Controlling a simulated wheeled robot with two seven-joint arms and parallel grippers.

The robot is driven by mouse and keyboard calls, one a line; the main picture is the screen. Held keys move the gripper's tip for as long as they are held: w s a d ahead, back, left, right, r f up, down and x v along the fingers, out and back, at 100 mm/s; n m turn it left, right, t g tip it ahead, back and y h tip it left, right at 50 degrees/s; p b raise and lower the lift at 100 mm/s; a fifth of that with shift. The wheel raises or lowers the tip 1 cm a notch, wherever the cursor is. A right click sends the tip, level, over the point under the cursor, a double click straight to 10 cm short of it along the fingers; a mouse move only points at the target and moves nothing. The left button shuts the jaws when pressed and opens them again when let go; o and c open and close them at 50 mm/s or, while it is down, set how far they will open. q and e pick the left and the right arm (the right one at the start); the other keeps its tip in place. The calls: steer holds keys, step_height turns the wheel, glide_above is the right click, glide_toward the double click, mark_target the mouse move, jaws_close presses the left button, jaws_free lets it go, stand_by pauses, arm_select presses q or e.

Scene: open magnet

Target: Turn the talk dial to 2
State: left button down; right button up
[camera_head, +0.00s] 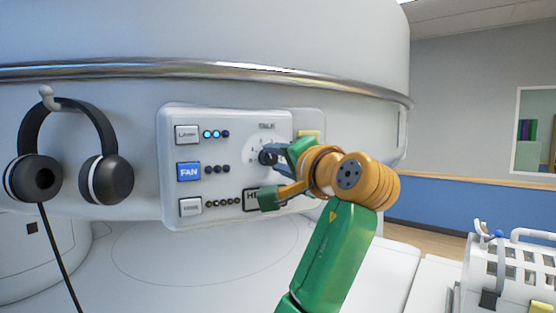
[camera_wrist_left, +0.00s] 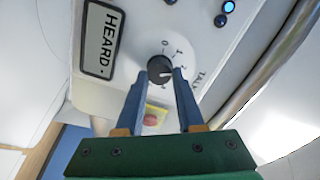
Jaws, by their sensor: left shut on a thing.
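The talk dial (camera_head: 267,158) is a small dark round knob on the white control panel, under the word TALK. In the left wrist view the dial (camera_wrist_left: 160,69) sits between my fingertips, with printed numbers 0, 1 and 2 around it. A small light mark on the knob points toward the right side of that view, near or past the 2; the exact number is unclear. My left gripper (camera_head: 279,157), green and orange, reaches the panel from the right. Its blue fingers (camera_wrist_left: 161,74) are shut on the dial, one on each side. My right gripper is not in view.
The panel has LAMP, FAN (camera_head: 189,172) and lower buttons with lights at left. A HEARD label (camera_wrist_left: 101,38) sits beside the dial. Headphones (camera_head: 72,150) hang at far left. A white slatted basket (camera_head: 510,265) stands at lower right.

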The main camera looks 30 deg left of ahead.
arm_select(q)
steer(key=shift+m, duration=0.7)
steer(key=c, duration=0.6)
jaws_free()
steer(key=shift+o, duration=0.4)
steer(key=shift+a, duration=0.2)
steer(key=shift+d+f, duration=0.15)
steer(key=b+v, duration=0.3)
steer(key=v, duration=0.4)
steer(key=shift+w+a, duration=0.1)
steer(key=shift+a, duration=0.1)
